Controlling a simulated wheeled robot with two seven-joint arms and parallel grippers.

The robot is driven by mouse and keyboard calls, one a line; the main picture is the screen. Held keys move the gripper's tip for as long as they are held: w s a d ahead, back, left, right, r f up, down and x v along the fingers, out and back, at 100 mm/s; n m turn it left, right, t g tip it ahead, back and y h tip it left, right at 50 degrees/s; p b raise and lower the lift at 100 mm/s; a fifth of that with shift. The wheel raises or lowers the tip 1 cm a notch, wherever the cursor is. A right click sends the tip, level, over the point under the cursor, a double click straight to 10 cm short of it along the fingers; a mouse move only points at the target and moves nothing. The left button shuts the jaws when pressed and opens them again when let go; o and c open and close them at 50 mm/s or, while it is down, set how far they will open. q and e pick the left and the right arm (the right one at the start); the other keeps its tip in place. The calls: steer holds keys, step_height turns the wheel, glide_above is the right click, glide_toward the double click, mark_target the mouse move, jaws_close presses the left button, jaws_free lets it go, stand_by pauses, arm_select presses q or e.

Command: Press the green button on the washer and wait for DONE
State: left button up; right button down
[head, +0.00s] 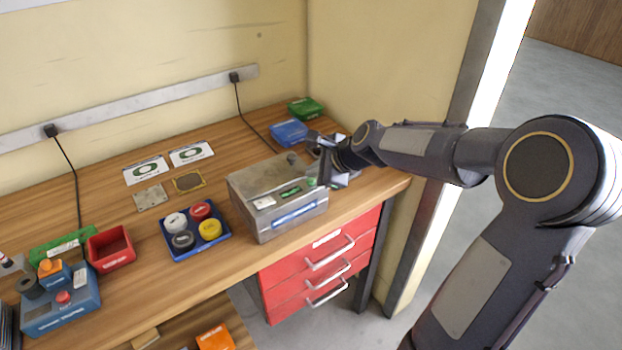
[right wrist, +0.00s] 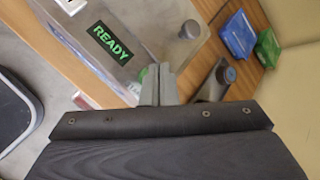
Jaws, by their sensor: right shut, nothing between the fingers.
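The washer (head: 250,187) is a grey metal box near the right end of the bench, with a blue label on its front. Its small display reads READY in green in the right wrist view (right wrist: 111,42). The green button (head: 311,182) is at the right of the washer's top; a sliver of green shows beside my fingertips in the right wrist view (right wrist: 142,76). My right gripper (head: 324,172) is shut and empty, pointing down at the button's side of the washer. I cannot tell whether the fingertips touch the button. My left gripper is out of view.
A blue tray (head: 170,250) with several round coloured lids is left of the washer. A red bin (head: 110,248) and a blue device (head: 60,315) stand farther left. Blue (head: 289,132) and green (head: 306,107) boxes lie behind. Red drawers (head: 290,278) are below the bench.

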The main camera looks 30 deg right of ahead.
mark_target(315, 182)
steer(key=shift+f+b, duration=0.35)
steer(key=shift+f, duration=0.15)
stand_by(0.3)
steer(key=shift+r, duration=0.15)
steer(key=shift+r+p, duration=0.75)
steer(key=shift+p, duration=0.2)
step_height(315, 182, up, 5)
steer(key=p, duration=0.5)
steer(key=shift+r, duration=0.1)
stand_by(0.4)
